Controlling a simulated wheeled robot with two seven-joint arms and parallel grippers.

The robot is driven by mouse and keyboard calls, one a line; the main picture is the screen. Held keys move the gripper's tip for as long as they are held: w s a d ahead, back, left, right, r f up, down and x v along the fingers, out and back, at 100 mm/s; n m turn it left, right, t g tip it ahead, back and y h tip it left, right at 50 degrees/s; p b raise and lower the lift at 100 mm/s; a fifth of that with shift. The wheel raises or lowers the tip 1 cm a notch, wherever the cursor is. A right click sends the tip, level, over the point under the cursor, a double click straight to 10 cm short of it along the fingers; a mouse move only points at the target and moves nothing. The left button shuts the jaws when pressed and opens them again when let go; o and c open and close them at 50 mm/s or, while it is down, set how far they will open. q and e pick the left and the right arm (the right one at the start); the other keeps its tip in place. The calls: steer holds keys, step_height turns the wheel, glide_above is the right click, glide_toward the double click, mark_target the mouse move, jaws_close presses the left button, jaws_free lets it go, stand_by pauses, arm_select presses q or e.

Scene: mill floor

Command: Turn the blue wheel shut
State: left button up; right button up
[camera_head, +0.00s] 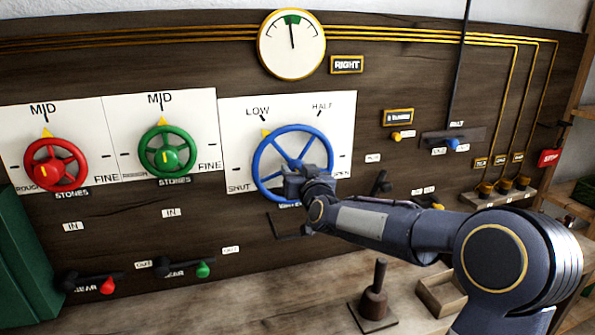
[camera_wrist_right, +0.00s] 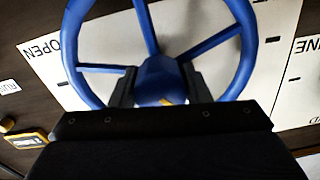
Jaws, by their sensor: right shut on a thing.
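The blue wheel (camera_head: 258,160) is mounted on a white plate (camera_head: 230,130) marked SHUT, LOW, HALF and OPEN. A yellow pointer (camera_head: 265,133) at its upper left rim stands by the LOW mark. My right gripper (camera_head: 300,180) is in front of the wheel and hides its lower middle in the head view. In the right wrist view, the two fingers of my right gripper (camera_wrist_right: 158,88) stand either side of the blue hub (camera_wrist_right: 158,75), shut on it. My left gripper is not in view.
A red wheel (camera_head: 40,165) and a green wheel (camera_head: 148,150) are to the left on the same board. A round gauge (camera_head: 292,58) hangs above. Small levers sit at the right. A wooden bench with a peg stand (camera_head: 375,303) is below my right arm.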

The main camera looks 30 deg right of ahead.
steer(key=n+p, duration=0.1)
steer(key=n, duration=0.4)
steer(key=n+p, duration=0.1)
steer(key=n, duration=0.4)
steer(key=shift+p, duration=0.3)
steer(key=shift+n, duration=0.3)
steer(key=o, duration=1)
steer(key=shift+s, duration=0.15)
steer(key=b+v, duration=0.1)
steer(key=v, duration=0.6)
steer(key=shift+s, duration=0.3)
